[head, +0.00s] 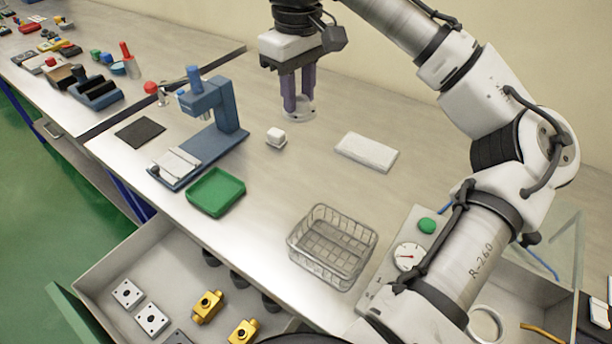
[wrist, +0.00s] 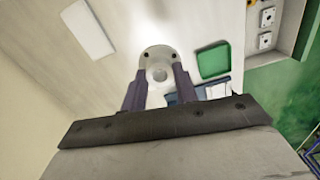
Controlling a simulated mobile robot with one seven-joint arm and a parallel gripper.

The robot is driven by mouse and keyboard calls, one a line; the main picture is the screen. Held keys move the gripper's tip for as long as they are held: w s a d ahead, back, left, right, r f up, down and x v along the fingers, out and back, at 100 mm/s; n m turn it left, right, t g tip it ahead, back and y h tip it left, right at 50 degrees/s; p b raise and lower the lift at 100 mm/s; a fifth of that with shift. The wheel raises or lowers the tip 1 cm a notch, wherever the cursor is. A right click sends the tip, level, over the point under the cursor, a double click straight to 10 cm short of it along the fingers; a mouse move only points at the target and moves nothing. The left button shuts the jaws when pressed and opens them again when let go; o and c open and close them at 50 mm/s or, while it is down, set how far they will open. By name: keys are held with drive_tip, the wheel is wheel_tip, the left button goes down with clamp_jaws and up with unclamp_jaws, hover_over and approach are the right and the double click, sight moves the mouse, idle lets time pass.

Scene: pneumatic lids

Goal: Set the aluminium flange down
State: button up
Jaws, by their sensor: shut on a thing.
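The aluminium flange (head: 299,113) is a pale, round, shiny disc with small holes, low between my fingers in the head view. In the wrist view the flange (wrist: 158,53) shows as a round plate with a raised middle and dark bolt holes. My gripper (head: 299,103), with two purple fingers pointing down, is shut on the flange over the back middle of the metal table (head: 290,185). In the wrist view my gripper (wrist: 160,80) has a finger on each side of it. I cannot tell whether the flange touches the table.
A small white block (head: 276,137) is close by, left of and nearer than the flange. A white slab (head: 366,152) lies to the right. A blue press (head: 208,120), green tray (head: 215,192) and wire basket (head: 332,247) stand around. Bare table lies between them.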

wheel_tip(320, 180, down, 18)
drive_tip(key=shift+f+p, duration=0.15)
drive_tip(key=shift+p, duration=0.7)
drive_tip(key=shift+f, duration=0.1)
drive_tip(key=o, duration=1)
wheel_tip(320, 180, up, 12)
drive_tip(key=b, duration=0.1)
